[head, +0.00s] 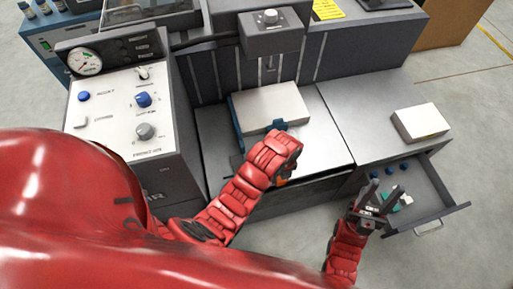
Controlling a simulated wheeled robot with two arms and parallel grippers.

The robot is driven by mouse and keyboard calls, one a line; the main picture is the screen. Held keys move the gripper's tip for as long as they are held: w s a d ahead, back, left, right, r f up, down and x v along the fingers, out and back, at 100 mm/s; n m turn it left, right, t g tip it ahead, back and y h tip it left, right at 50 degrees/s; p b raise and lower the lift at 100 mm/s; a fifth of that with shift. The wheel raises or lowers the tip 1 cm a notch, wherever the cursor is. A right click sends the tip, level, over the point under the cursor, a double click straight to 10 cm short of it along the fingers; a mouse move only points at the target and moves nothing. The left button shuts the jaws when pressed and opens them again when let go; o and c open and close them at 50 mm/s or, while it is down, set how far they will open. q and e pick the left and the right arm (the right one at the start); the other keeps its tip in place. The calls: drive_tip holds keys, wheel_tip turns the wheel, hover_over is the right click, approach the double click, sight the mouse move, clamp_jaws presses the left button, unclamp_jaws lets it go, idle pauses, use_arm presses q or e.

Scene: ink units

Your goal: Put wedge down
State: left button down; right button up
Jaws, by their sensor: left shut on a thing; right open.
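My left gripper (284,165) is at the front of the grey machine bed, just in front of the pale block. Its fingers are mostly hidden by my red arm. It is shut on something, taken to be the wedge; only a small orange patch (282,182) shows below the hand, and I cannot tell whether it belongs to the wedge. Whether the held thing touches the bed is hidden. My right gripper (381,198) is open and empty, fingers pointing up in the picture, over the left part of the open drawer (436,191).
A pale block (268,107) with a blue part (278,125) at its corner lies on the machine bed (325,150). Another pale block (420,122) lies on the right cabinet top. The drawer holds small blue pieces (390,171) and a green one. A control panel (120,110) stands left.

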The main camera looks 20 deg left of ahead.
use_arm(q)
drive_tip(key=w+a+b, duration=0.1)
drive_tip(key=a, duration=0.1)
drive_tip(key=w+a+f, duration=0.1)
drive_tip(key=w, duration=0.1)
drive_tip(key=shift+w+a+b, duration=0.1)
drive_tip(key=shift+a+b, duration=0.25)
drive_tip(key=w+a, duration=0.2)
drive_tip(key=w+a+p, duration=0.1)
drive_tip(key=w+a, duration=0.1)
drive_tip(key=a, duration=0.1)
drive_tip(key=w+a, duration=0.2)
drive_tip(key=shift+w+a+f, duration=0.2)
drive_tip(key=shift+a, duration=0.15)
drive_tip(key=shift+a+f+p, duration=0.1)
drive_tip(key=shift+f+p, duration=0.05)
drive_tip(key=shift+p, duration=0.15)
wheel_tip(320, 180, down, 2)
drive_tip(key=shift+f, duration=0.7)
drive_tip(key=shift+c, duration=2)
unclamp_jaws()
drive_tip(key=shift+f, duration=0.1)
